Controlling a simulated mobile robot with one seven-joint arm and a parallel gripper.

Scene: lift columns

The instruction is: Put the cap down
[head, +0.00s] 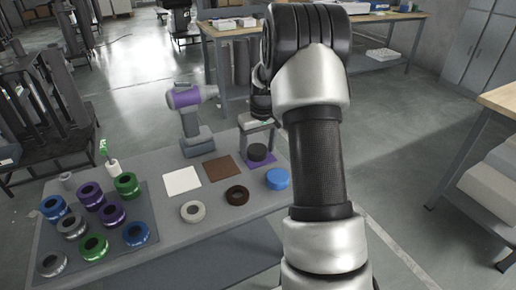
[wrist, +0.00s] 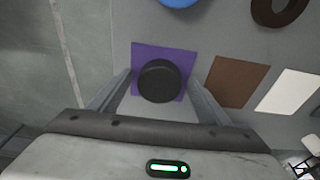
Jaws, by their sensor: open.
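A round black cap (wrist: 160,80) lies flat on a purple square (wrist: 141,52) in the wrist view. The cap also shows in the head view (head: 257,153), on the purple square (head: 262,164) near the right end of the grey table. My gripper (wrist: 160,76) is open, with one finger on each side of the cap. Gaps show between the fingers and the cap. In the head view my gripper (head: 259,142) is above and around the cap, partly hidden by my arm. A blue cap (head: 278,179) lies in front of the purple square.
A brown square (head: 219,168) and a white square (head: 182,181) lie to the left, with a brown ring (head: 237,196) and a pale ring (head: 193,211) in front. Several coloured rings stand on a mat (head: 117,245) at left. A purple-and-grey device (head: 195,125) stands behind.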

